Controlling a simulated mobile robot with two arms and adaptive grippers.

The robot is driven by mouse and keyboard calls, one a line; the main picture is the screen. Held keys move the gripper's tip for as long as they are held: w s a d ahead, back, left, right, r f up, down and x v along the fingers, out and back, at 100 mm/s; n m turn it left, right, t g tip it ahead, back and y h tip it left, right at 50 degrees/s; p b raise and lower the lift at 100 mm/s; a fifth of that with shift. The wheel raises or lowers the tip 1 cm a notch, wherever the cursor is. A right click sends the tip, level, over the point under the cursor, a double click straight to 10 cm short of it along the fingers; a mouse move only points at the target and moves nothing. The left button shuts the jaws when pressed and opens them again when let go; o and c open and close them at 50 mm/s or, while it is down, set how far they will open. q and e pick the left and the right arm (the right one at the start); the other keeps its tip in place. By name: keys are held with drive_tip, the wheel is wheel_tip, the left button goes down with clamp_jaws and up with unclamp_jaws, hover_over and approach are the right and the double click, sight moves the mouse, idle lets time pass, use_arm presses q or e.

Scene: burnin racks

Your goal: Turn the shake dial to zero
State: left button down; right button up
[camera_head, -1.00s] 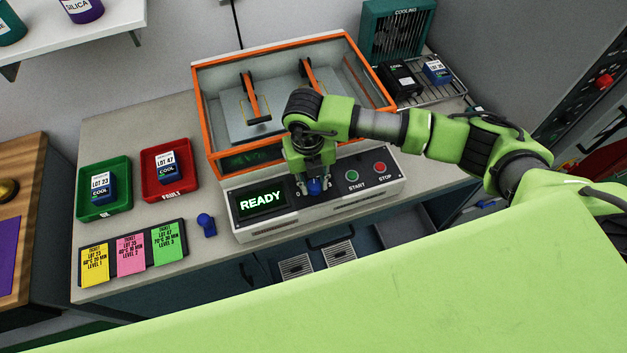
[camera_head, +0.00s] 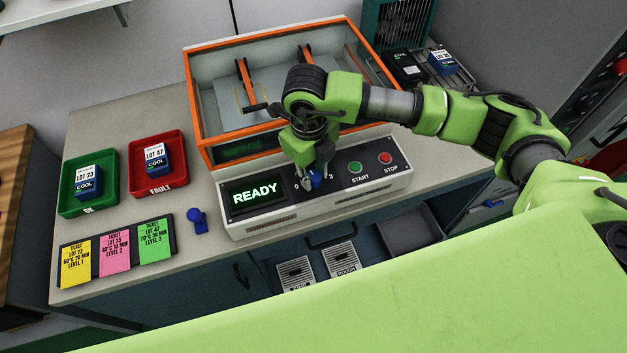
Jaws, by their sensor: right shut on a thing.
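The shake dial (camera_head: 316,180) is a blue knob on the front panel of the orange-framed machine (camera_head: 265,213). A "0" shows to its left and a "3" to its right. My right gripper (camera_head: 314,182) comes down over the dial from above and is shut on it. The fingers partly hide the dial, and I cannot tell where it points. The green display (camera_head: 256,192) left of the dial reads "READY". My left gripper is not in view.
The green START button (camera_head: 355,167) and red STOP button (camera_head: 386,158) sit right of the dial. A green tray (camera_head: 67,207), a red tray (camera_head: 137,186), ticket cards (camera_head: 117,252) and a small blue object (camera_head: 198,221) lie on the counter to the left.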

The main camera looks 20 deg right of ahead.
drive_tip(key=n+b, duration=0.3)
drive_tip(key=b, duration=0.2)
drive_tip(key=n+b, duration=0.4)
drive_tip(key=b, duration=0.2)
drive_tip(key=shift+d+f+n, duration=0.1)
drive_tip(key=shift+f+n, duration=0.1)
drive_tip(key=shift+n, duration=0.1)
drive_tip(key=shift+r+n+y+b, duration=0.25)
drive_tip(key=shift+n+y+b, duration=0.05)
drive_tip(key=shift+n+b, duration=0.65)
drive_tip(key=o, duration=1.1)
drive_tip(key=shift+r, duration=0.1)
